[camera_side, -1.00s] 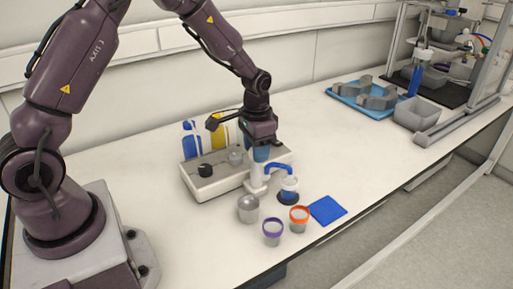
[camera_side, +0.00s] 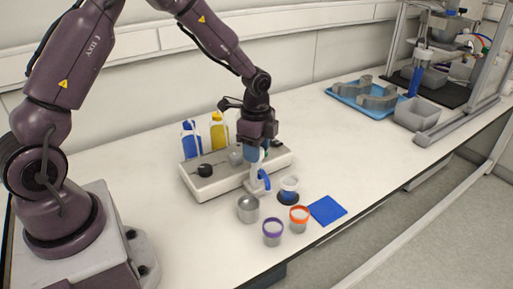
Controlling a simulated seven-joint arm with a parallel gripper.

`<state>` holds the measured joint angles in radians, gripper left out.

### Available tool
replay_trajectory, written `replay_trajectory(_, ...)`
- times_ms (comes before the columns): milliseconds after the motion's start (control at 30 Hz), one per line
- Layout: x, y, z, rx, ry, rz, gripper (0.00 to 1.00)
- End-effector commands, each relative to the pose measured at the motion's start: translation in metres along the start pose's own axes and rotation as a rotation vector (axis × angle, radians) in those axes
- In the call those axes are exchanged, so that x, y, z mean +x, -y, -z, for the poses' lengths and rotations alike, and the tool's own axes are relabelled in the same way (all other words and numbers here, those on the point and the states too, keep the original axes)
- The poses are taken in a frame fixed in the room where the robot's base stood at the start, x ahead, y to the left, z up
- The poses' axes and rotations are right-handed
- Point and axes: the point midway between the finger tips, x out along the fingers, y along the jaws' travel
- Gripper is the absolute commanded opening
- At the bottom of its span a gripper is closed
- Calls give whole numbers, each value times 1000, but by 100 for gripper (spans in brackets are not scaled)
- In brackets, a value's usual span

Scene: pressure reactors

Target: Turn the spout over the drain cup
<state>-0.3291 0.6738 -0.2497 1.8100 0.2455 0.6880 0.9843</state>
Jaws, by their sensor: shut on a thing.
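The blue spout (camera_side: 264,178) sits on a white post at the front of a white apparatus. It points toward the front of the bench. My gripper (camera_side: 257,146) is above it, pointing down, shut on the spout's blue upper part; the jaws' contact is partly hidden. Below the spout's left side stands a plain grey metal cup (camera_side: 248,209), possibly the drain cup. To its right a white cup (camera_side: 289,186) stands on a dark round pad. The spout's tip lies between these two cups, and over neither as far as I can see.
A purple-rimmed cup (camera_side: 272,232) and an orange-rimmed cup (camera_side: 299,218) stand in front, beside a blue square mat (camera_side: 327,210). A blue bottle (camera_side: 191,140) and a yellow bottle (camera_side: 219,132) stand behind the apparatus. The bench is clear to the right, up to a blue tray (camera_side: 350,97).

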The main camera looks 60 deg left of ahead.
Motion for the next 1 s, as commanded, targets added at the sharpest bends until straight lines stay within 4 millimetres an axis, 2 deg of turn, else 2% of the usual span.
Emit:
replay_trajectory(500,-2,0,1,412,-1,1,0)
replay_trajectory(1000,-2,0,1,544,0,1,0)
